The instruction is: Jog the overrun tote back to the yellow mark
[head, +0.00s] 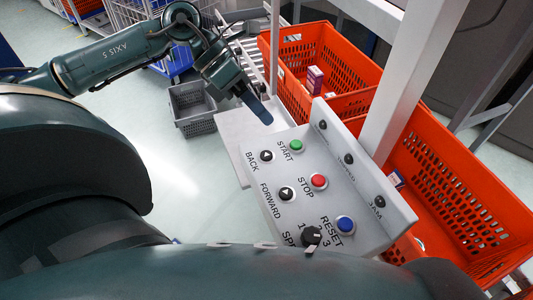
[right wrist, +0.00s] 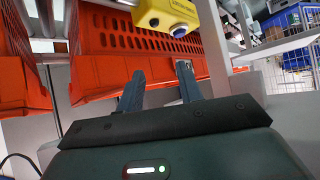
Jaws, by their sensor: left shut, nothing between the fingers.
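In the head view one orange tote (head: 345,45) stands at the top and another orange tote (head: 470,205) at the right; I cannot tell which is the overrun one. The yellow mark does not show clearly. A grey control panel (head: 258,178) carries a black BACK button (head: 266,155), a black FORWARD button (head: 286,193), a green START button (head: 296,145) and a red STOP button (head: 319,181). My left gripper (head: 260,112) is shut and empty, just beyond the panel's START end. My right gripper (right wrist: 160,90) is open and empty before an orange tote (right wrist: 125,45).
The panel also has a blue RESET button (head: 345,224), a speed knob (head: 311,235) and dark lamps, one a JAM lamp (head: 379,202). A pale post (head: 405,85) rises behind it. A yellow box (right wrist: 165,15) hangs near my right gripper. A grey crate (head: 192,105) stands on the floor.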

